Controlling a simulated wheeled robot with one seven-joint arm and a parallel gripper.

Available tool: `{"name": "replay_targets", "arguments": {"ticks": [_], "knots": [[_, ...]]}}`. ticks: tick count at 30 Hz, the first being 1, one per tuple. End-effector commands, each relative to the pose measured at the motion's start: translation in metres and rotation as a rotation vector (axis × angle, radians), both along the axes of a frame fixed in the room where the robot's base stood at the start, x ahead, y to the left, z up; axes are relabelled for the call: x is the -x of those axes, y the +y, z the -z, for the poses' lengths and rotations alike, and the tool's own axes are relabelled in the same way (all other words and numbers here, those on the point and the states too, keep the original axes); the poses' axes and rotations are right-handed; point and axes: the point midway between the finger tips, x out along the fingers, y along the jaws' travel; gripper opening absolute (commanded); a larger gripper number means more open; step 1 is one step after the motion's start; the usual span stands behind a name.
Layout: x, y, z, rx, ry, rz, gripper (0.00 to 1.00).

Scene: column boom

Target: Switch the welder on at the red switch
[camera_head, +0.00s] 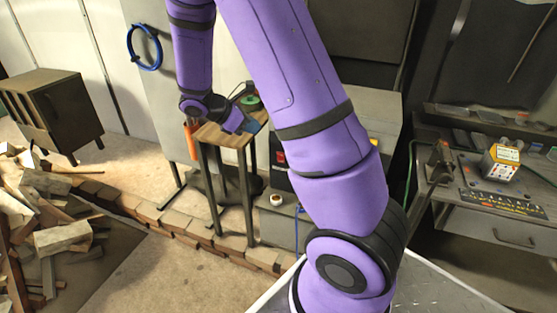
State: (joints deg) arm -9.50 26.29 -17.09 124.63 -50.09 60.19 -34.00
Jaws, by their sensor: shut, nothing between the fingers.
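A dark boxy unit (276,176) stands just right of the wooden-topped stand, partly hidden behind my purple arm. It looks like the welder, but I cannot be sure. A small red patch (281,157) shows on its front; it may be the red switch, but its position is too small to read. My arm reaches up out of the picture and comes back down over the stand. My gripper (243,91) is small and dark at the wrist's end, above the stand and left of the dark unit. It is shut and empty, apart from the red patch.
The wooden-topped stand (222,135) carries a green round item (250,103) and a blue item (254,122). A low brick edging (170,224) crosses the floor. Firewood (50,215) lies left. A workbench (508,232) with a yellow-and-white box (501,161) stands right.

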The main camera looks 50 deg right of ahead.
Motion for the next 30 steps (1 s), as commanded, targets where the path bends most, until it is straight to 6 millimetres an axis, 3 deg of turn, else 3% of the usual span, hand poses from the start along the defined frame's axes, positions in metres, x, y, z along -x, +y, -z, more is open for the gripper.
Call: {"name": "replay_targets", "arguments": {"ticks": [15, 30], "knots": [[-0.051, -0.058, 0.127, 0.27, 0.637, -0.397, 0.0], [-0.074, -0.098, 0.26, 0.526, 1.312, -0.778, 0.0]]}}
